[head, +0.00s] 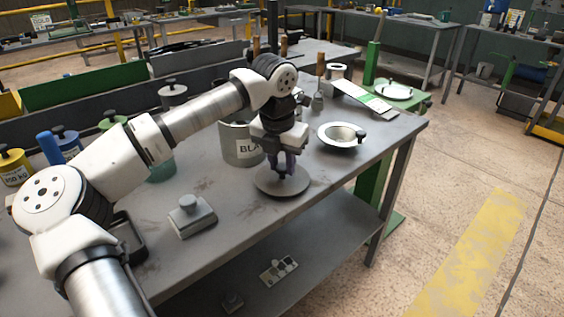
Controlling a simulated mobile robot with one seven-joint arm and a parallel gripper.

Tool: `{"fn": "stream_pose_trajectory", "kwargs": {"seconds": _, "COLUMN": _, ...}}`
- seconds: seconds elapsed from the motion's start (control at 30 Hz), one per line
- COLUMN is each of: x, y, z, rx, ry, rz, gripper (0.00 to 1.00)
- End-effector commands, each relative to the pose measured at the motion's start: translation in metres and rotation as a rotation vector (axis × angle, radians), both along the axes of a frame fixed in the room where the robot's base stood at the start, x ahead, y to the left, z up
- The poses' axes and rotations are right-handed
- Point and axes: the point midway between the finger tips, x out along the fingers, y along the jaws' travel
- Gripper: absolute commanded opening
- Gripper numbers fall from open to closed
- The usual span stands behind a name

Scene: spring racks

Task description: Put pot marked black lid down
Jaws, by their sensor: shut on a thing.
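A grey pot (241,150) stands upright on the workbench behind and left of my gripper. Its label reads "BLA", with the rest hidden behind my gripper. A round, flat grey lid (266,184) is below my gripper, in front and right of the pot. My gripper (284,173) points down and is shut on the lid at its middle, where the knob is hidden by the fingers. The lid looks level. I cannot tell whether it touches the bench or hangs just above it. The pot's rim is mostly hidden by my arm.
The workbench (255,222) is bare in front of the lid. A grey block with a knob (190,214) stands front left. A shallow bowl-like dish (342,134) lies to the right. Coloured weights, including a yellow one (14,168), stand at the left.

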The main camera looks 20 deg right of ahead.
Motion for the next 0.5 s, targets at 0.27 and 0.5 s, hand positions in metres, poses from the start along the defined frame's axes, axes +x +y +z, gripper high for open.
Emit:
{"fn": "stream_pose_trajectory", "kwargs": {"seconds": 0.27, "x": -0.0001, "y": -0.0003, "z": -0.0031, "rx": -0.001, "ry": -0.001, "rz": 0.0, "gripper": 0.03}}
{"fn": "stream_pose_trajectory", "kwargs": {"seconds": 0.5, "x": 0.0, "y": -0.0003, "z": -0.0059, "rx": -0.001, "ry": -0.001, "rz": 0.0, "gripper": 0.42}}
